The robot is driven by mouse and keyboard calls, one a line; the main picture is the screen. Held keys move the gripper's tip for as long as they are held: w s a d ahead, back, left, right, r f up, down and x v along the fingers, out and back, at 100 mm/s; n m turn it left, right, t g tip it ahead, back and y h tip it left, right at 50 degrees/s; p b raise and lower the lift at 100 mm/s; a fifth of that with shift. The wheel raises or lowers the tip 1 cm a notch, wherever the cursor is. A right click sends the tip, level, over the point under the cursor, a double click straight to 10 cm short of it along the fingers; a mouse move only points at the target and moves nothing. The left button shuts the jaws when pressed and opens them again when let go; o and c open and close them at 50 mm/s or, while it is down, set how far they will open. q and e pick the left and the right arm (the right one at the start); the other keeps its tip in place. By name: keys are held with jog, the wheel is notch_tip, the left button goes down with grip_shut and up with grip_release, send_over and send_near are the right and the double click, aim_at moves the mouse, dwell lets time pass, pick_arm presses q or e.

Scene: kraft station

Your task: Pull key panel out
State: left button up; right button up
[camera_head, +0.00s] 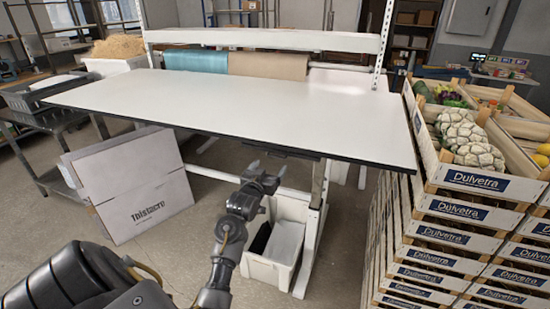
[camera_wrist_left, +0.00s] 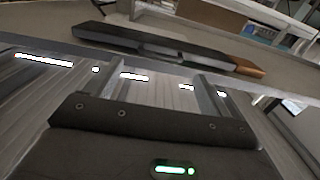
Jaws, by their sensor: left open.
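The key panel (camera_head: 292,153) is a thin dark strip under the front edge of the white table, right of its middle. In the left wrist view what appears to be the same dark panel (camera_wrist_left: 150,42) runs across the top, beyond my fingertips. My left gripper (camera_head: 262,170) is open, just below and left of the panel in the head view. In the left wrist view its two fingers (camera_wrist_left: 155,78) stand apart with nothing visible between them. I cannot tell whether a fingertip touches the panel. My right gripper is not in view.
The white tabletop (camera_head: 240,105) is bare. A white bin (camera_head: 260,272) stands on the floor below the gripper, beside a table leg. A cardboard box (camera_head: 140,190) leans at the left. Stacked crates of vegetables (camera_head: 425,252) stand close on the right.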

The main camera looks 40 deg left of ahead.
pick_arm(q)
jog(key=p+x, duration=0.1)
jog(key=x, duration=0.5)
jog(key=shift+w+a, duration=0.1)
